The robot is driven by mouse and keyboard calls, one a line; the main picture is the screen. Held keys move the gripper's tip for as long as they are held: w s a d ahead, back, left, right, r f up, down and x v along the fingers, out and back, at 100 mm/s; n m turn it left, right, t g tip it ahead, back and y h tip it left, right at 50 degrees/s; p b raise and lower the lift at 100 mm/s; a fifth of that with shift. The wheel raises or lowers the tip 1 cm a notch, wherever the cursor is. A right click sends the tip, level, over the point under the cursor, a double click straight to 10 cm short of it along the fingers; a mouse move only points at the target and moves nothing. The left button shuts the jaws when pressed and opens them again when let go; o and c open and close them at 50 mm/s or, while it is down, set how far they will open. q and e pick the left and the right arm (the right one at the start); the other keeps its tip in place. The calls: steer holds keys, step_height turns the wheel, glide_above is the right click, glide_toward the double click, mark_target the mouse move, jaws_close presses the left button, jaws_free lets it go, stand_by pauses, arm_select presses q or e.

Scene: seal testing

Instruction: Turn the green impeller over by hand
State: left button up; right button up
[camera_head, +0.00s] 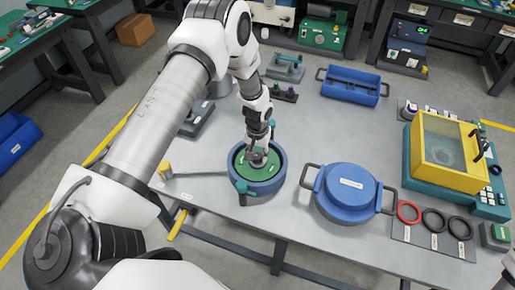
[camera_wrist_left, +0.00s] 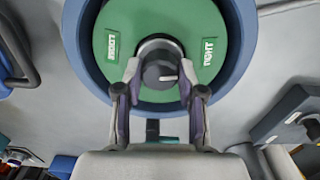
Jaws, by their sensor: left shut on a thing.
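The green impeller (camera_head: 244,171) sits inside a round blue housing (camera_head: 279,181) on the grey table in the head view. In the left wrist view the green disc (camera_wrist_left: 123,22) bears white labels, one reading TIGHT, and has a dark round hub knob (camera_wrist_left: 160,75) at its middle. My left gripper (camera_head: 259,155) reaches down over the housing. In the left wrist view its two fingers (camera_wrist_left: 159,84) are shut on the hub knob, one on each side. The blue housing wall (camera_wrist_left: 240,40) surrounds the disc. My right gripper is not in view.
A blue lidded pot (camera_head: 347,190) with side handles stands right of the housing. A yellow-framed box (camera_head: 448,150) is at the right. A blue tray (camera_head: 352,85) lies at the back. The middle table is clear.

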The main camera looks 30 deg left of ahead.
arm_select(q)
steer(key=m+b, duration=0.3)
steer(key=m, duration=0.2)
steer(key=shift+f+m, duration=0.15)
steer(key=shift+m, duration=0.25)
steer(key=m, duration=0.2)
steer(key=shift+m+b, duration=0.35)
steer(key=shift+m, duration=0.05)
steer(key=o, duration=1.3)
steer(key=shift+o, duration=0.2)
steer(key=shift+r, duration=0.2)
